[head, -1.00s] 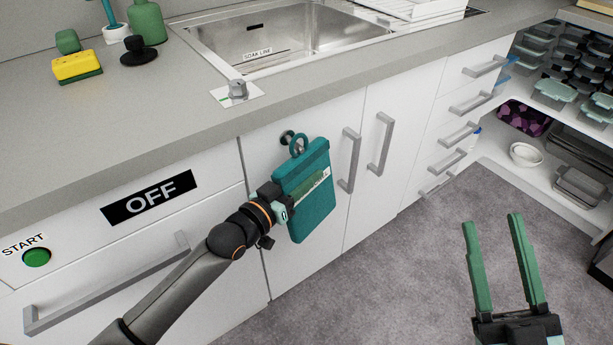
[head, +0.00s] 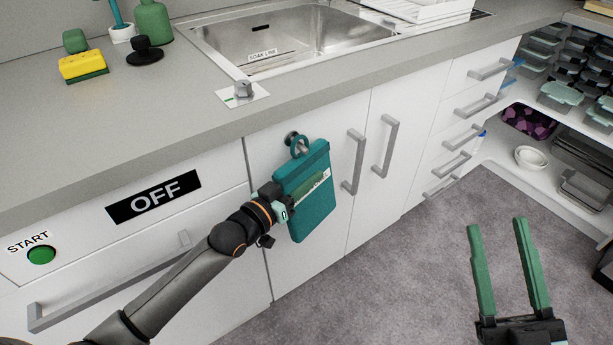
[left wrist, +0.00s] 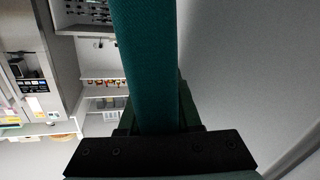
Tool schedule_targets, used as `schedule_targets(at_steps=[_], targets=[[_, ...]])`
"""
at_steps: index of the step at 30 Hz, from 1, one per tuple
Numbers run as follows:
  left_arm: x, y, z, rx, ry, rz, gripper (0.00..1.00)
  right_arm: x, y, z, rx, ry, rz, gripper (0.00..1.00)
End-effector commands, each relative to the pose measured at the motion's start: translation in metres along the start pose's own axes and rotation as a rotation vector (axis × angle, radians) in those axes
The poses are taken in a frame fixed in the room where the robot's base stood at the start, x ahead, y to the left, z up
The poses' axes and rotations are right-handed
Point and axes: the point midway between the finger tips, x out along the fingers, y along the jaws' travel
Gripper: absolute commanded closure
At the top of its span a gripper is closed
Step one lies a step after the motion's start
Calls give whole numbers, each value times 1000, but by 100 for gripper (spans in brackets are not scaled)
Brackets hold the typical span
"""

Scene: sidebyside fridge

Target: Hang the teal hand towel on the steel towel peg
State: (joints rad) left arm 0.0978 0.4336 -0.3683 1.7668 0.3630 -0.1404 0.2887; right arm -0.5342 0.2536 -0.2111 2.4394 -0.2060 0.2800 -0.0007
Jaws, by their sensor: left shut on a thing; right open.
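The teal hand towel (head: 316,215) hangs upright, folded flat, in front of the white cabinet door below the sink. Its teal loop (head: 293,152) stands at the top edge. The steel towel peg (head: 292,136) sticks out of the door right at the loop; its end seems to show within the loop's opening, but I cannot tell for sure that the loop is around it. My left gripper (head: 306,188) is shut on the towel's body; the left wrist view shows the towel (left wrist: 145,55) edge-on between its fingers. My right gripper (head: 497,222) is open and empty over the floor.
Door handles (head: 355,162) stick out just right of the towel. The grey countertop (head: 190,105) overhangs above, with a sink (head: 290,40) and a knob (head: 243,90). An open shelf unit (head: 500,140) stands at right. The grey floor (head: 400,270) is clear.

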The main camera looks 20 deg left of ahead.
Motion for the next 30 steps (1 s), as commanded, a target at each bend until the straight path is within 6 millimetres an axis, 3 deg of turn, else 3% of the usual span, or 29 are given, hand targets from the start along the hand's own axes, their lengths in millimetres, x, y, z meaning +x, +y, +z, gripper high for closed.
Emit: schedule_targets(at_steps=[7, 8, 17, 28, 30], targets=[[0, 0, 0, 0, 1, 0, 99, 0, 0, 0, 0, 1, 0, 50], [0, 0, 0, 0, 1, 0, 66, 0, 0, 0, 0, 1, 0, 50], [0, 0, 0, 0, 0, 0, 33, 0, 0, 0, 0, 1, 0, 50], [-6, 0, 0, 0, -3, -1, 33, 1, 1, 0, 4, -10, 1, 50], [-13, 0, 0, 0, -4, -1, 33, 0, 1, 14, 17, -61, 6, 50]])
